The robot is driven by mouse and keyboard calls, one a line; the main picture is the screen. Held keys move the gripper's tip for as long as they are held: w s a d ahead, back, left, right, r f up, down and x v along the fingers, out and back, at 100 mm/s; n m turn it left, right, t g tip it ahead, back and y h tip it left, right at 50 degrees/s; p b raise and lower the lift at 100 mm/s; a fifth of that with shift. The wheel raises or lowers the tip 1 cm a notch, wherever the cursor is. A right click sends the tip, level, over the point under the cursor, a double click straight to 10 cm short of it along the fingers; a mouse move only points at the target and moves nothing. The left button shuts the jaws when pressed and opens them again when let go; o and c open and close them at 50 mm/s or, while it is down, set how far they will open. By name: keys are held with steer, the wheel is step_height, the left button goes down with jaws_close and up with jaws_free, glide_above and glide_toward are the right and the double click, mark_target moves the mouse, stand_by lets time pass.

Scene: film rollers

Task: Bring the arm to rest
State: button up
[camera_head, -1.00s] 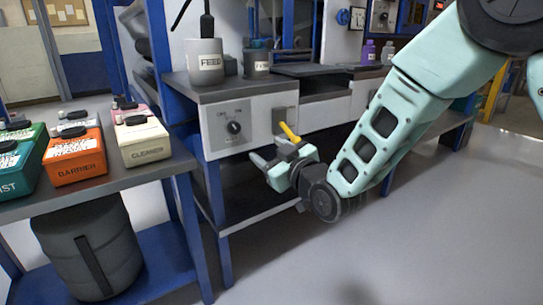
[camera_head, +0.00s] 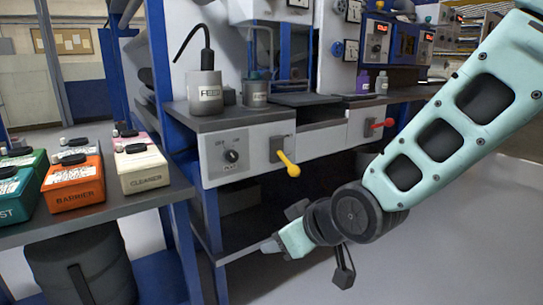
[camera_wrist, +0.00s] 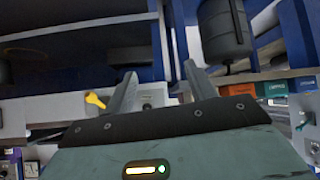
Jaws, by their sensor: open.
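My gripper (camera_head: 270,246) is low in front of the grey machine bench, below the yellow-handled lever (camera_head: 288,165) and clear of it. In the wrist view the two fingers of my gripper (camera_wrist: 160,88) stand apart with nothing between them. The yellow lever (camera_wrist: 95,100) shows left of the fingers in that view, with a gap. The lever slants down to the right from its grey mount. In the head view the fingers are partly hidden by the gripper's own body.
A side table at left holds an orange BARRIER container (camera_head: 73,184), a cream one (camera_head: 141,168) and green ones. A dark drum (camera_head: 80,268) stands beneath. A FEED pot (camera_head: 205,92) sits on the bench, with a red lever (camera_head: 381,124) at right. The floor at right is clear.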

steer(key=s+d+g+h+p, duration=0.1)
steer(key=s+d+g+h, duration=0.1)
steer(key=s+d, duration=0.35)
steer(key=s+d+m+g+h, duration=0.1)
steer(key=s+d+g+h, duration=0.15)
steer(key=s, duration=0.65)
steer(key=s+d+g+h+p, duration=0.1)
steer(key=s+d+g, duration=0.25)
steer(key=s, duration=0.45)
step_height(320, 180, up, 35)
steer(key=p, duration=3.4)
steer(key=shift+w+d+r+t+p, duration=0.15)
steer(key=shift+w+t+p, duration=0.15)
steer(key=shift+p, duration=0.1)
